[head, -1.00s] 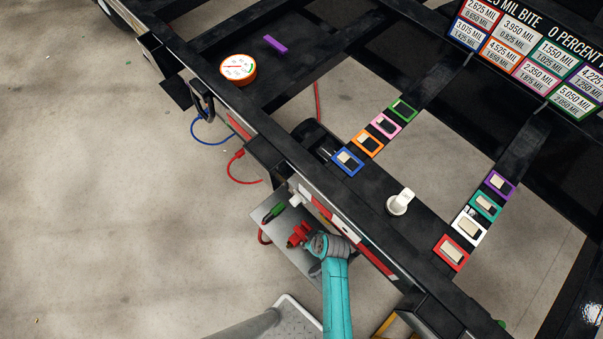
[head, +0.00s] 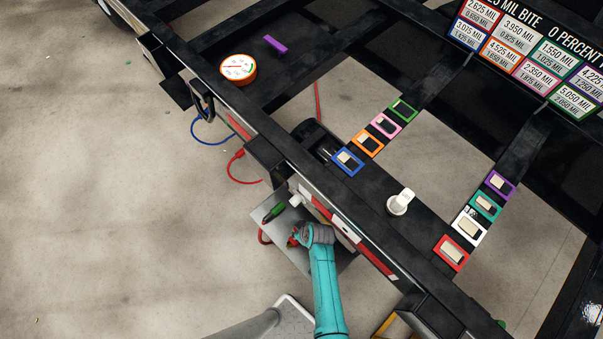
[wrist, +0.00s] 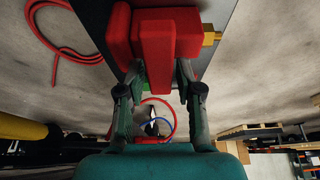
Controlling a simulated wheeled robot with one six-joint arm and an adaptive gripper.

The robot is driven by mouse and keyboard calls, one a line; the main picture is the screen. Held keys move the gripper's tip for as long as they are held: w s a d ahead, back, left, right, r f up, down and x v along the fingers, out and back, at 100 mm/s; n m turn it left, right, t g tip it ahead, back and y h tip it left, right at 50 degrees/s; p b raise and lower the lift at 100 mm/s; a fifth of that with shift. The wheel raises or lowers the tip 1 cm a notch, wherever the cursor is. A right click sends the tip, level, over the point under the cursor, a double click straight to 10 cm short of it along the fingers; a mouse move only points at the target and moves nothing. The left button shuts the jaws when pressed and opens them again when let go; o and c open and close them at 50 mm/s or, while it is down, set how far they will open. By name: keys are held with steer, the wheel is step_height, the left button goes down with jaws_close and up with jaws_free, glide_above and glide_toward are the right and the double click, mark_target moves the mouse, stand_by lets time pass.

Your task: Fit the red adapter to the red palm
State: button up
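In the wrist view a red block-shaped piece (wrist: 160,40) with a narrow raised middle part fills the top. A brass-coloured fitting (wrist: 211,36) sticks out at its right. I cannot tell which part is the adapter and which the palm. My gripper (wrist: 160,75) has one finger on each side of the narrow part; whether both touch it is unclear. In the head view my gripper (head: 298,234) is over the grey plate (head: 290,256) and hides most of the red piece (head: 292,241). A red hose end (head: 238,155) hangs by the rail.
A green piece (head: 273,212) lies at the plate's upper left, close to my gripper. The black trailer rail (head: 330,190) runs just right of it. Blue and red hoses hang left of the rail. The floor at left is clear.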

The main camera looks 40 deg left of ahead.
jaws_close()
steer(key=shift+r, duration=0.2)
